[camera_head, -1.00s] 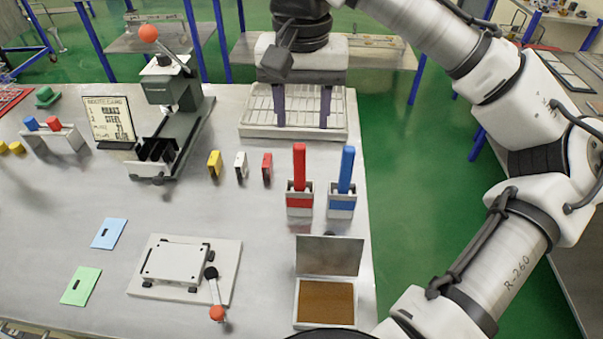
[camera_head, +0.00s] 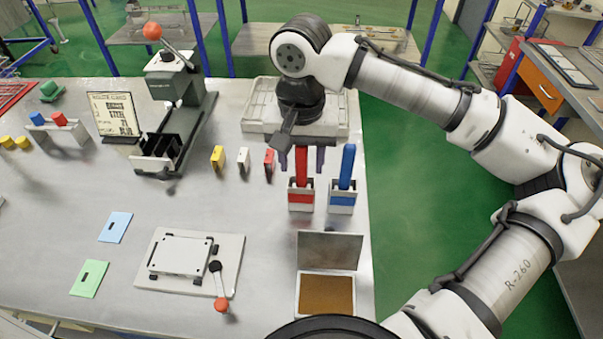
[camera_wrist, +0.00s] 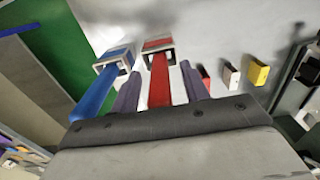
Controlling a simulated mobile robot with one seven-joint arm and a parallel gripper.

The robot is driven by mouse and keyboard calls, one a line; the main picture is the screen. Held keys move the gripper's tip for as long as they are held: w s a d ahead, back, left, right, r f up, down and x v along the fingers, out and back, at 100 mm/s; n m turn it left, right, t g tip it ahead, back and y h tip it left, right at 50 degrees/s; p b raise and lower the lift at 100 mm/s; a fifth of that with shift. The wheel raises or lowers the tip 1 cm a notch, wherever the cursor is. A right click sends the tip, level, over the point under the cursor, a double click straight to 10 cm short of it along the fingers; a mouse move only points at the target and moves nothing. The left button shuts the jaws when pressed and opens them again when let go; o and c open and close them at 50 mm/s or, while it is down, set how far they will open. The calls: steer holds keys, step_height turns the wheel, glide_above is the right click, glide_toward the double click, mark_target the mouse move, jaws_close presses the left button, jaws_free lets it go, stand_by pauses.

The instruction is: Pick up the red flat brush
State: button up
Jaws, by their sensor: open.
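The red flat brush (camera_head: 301,168) stands upright in a white holder with a red label (camera_head: 301,197) at the right of the table. It also shows in the wrist view (camera_wrist: 159,80), running between the two purple fingers. My gripper (camera_head: 301,160) is open, with one finger on each side of the red handle in the head view. Whether either finger touches the handle I cannot tell. The blue brush (camera_head: 347,168) stands in its own blue-labelled holder (camera_head: 342,201) just to the right; in the wrist view its handle (camera_wrist: 95,97) lies beside the left finger.
Red, white and yellow blocks (camera_head: 243,160) stand left of the brushes. A grey tray (camera_head: 255,118) lies behind my gripper. An open box with brown contents (camera_head: 325,295) is in front. A press (camera_head: 170,135) stands further left.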

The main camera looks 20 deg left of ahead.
steer(key=shift+c, duration=0.3)
jaws_close()
steer(key=shift+r, duration=0.15)
